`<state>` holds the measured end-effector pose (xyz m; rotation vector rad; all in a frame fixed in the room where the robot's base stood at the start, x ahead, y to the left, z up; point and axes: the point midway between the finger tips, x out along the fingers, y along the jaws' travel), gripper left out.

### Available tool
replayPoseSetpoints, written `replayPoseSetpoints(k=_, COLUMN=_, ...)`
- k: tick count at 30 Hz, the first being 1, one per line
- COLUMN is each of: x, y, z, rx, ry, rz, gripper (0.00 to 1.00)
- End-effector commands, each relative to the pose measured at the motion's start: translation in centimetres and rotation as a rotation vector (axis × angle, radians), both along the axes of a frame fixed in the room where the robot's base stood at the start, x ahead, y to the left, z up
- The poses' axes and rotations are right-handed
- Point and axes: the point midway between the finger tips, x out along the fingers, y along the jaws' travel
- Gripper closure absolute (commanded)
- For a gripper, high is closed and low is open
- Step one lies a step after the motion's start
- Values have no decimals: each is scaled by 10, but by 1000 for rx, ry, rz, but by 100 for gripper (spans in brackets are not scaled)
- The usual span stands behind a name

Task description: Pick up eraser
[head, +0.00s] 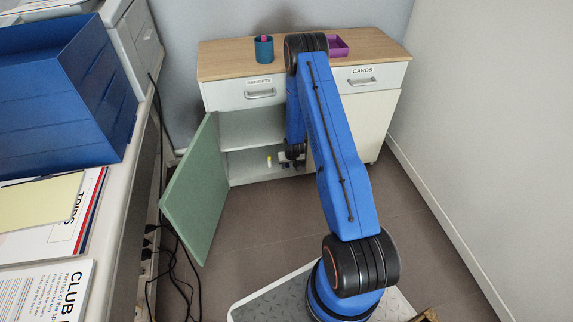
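My gripper (292,163) is low at the open left compartment of the cabinet (222,62), at the end of my blue arm. It is small and dark in the head view, and I cannot tell whether its fingers are open or shut. A small yellow and white item (268,161) is in the lower part of the compartment, just left of my gripper. It is too small to tell whether it is the eraser. I cannot make out an eraser for certain. My arm hides part of the compartment and the cabinet front.
A green door (192,190) stands open left of the compartment. A teal cup (264,52) with something pink in it and a purple tray (338,47) are on the cabinet top. A desk with blue trays (65,85) is at left, with cables (172,240) beneath. The right floor is clear.

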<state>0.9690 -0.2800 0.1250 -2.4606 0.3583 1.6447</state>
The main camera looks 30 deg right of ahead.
Motion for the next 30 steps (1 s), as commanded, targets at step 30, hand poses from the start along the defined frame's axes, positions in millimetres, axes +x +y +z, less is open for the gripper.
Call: replayPoseSetpoints(k=30, x=36, y=-11, z=-28, rx=0, ry=0, rz=0, gripper=100)
